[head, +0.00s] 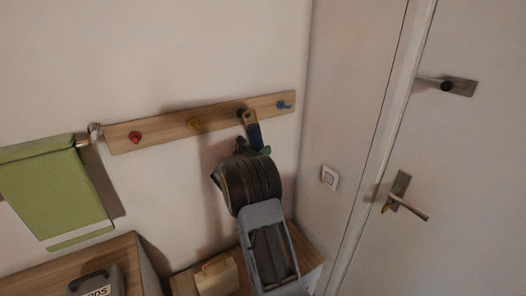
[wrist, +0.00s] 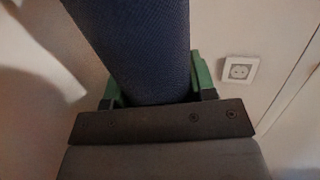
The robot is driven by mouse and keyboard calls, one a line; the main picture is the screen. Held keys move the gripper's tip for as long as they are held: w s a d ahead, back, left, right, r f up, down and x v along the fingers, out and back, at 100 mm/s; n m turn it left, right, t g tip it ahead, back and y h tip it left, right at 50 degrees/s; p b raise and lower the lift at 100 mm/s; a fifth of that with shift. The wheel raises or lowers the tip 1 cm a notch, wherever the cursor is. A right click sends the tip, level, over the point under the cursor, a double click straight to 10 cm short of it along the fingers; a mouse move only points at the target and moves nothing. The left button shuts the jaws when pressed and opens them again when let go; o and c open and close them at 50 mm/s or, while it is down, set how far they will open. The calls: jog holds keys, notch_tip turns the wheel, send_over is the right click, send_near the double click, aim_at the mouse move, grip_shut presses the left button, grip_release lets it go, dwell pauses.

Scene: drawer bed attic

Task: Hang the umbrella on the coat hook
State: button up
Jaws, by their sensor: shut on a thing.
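The umbrella is a dark blue cloth shape (wrist: 140,50) filling the upper wrist view, between the green fingers of my gripper (wrist: 155,90). In the head view the umbrella (head: 253,132) stands up out of my gripper (head: 252,150), which is shut on it. Its brownish upper end overlaps the wooden coat rack (head: 165,130) at the dark third hook (head: 241,113). I cannot tell whether it is on that hook or only in front of it. The rack also has a red hook (head: 135,137), a yellow hook (head: 194,125) and a blue hook (head: 284,105).
A green towel (head: 55,190) hangs on a rail at left. Wooden furniture (head: 110,255) with a grey labelled box (head: 97,284) stands below it. A small wooden object (head: 217,277) is beside my arm.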

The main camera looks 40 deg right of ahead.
jog(key=shift+w+d, duration=0.1)
jog(key=shift+w, duration=0.7)
jog(key=shift+w+f, duration=0.5)
jog(key=shift+w, duration=0.1)
jog(key=o, duration=1.1)
jog(key=shift+b, duration=0.3)
jog(key=b+v, duration=0.1)
jog(key=v, duration=1.2)
jog(key=shift+a+b, duration=0.35)
